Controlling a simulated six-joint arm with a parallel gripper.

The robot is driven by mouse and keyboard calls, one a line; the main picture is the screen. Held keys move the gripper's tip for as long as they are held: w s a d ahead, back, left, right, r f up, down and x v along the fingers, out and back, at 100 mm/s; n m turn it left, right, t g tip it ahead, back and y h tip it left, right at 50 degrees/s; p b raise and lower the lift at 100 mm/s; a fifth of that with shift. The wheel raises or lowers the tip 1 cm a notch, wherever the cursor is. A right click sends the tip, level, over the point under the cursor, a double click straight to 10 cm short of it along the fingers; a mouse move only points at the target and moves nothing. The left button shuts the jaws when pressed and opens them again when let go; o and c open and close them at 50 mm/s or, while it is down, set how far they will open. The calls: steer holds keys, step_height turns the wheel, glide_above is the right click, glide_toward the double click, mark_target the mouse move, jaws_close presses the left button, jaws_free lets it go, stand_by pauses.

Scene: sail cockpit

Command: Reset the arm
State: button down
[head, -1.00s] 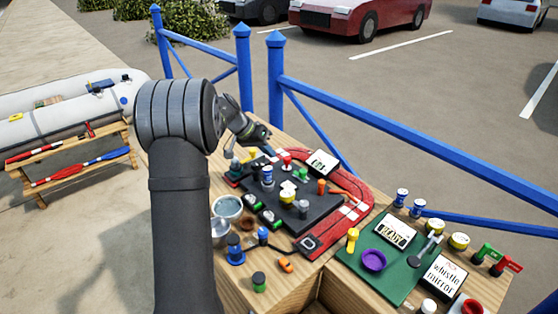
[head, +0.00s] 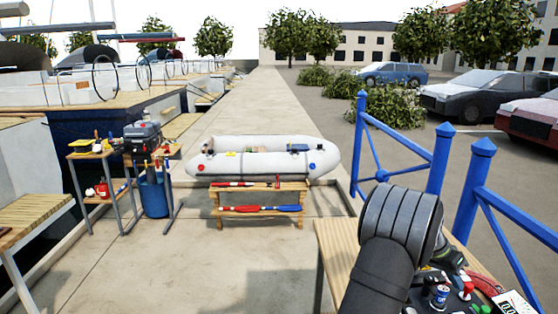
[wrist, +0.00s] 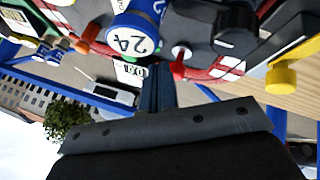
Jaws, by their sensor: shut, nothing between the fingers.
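My gripper (head: 452,262) is at the lower right of the head view, partly hidden behind my arm's thick grey joint. It is over the far part of the wooden table (head: 335,250), close to the dark control panel. In the wrist view my gripper (wrist: 157,85) shows as a dark narrow pair of fingers, shut and empty. Near it in that view are a blue cylinder marked 24 (wrist: 134,42), a red knob (wrist: 180,62), an orange knob (wrist: 88,36) and a small white display (wrist: 129,73). Whether the fingers touch any of these I cannot tell.
A yellow knob (wrist: 282,78) is at the wrist view's right. In the head view, blue railings (head: 440,160) stand beyond the table. A grey inflatable boat (head: 262,157) rests behind a wooden rack (head: 258,205). Open pavement (head: 180,270) lies left of the table.

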steer(key=s+d+f, duration=0.2)
steer(key=d+f, duration=0.1)
steer(key=shift+s+f, duration=0.15)
steer(key=shift+s, duration=0.05)
steer(key=shift+s+d, duration=0.15)
steer(key=shift+s, duration=0.3)
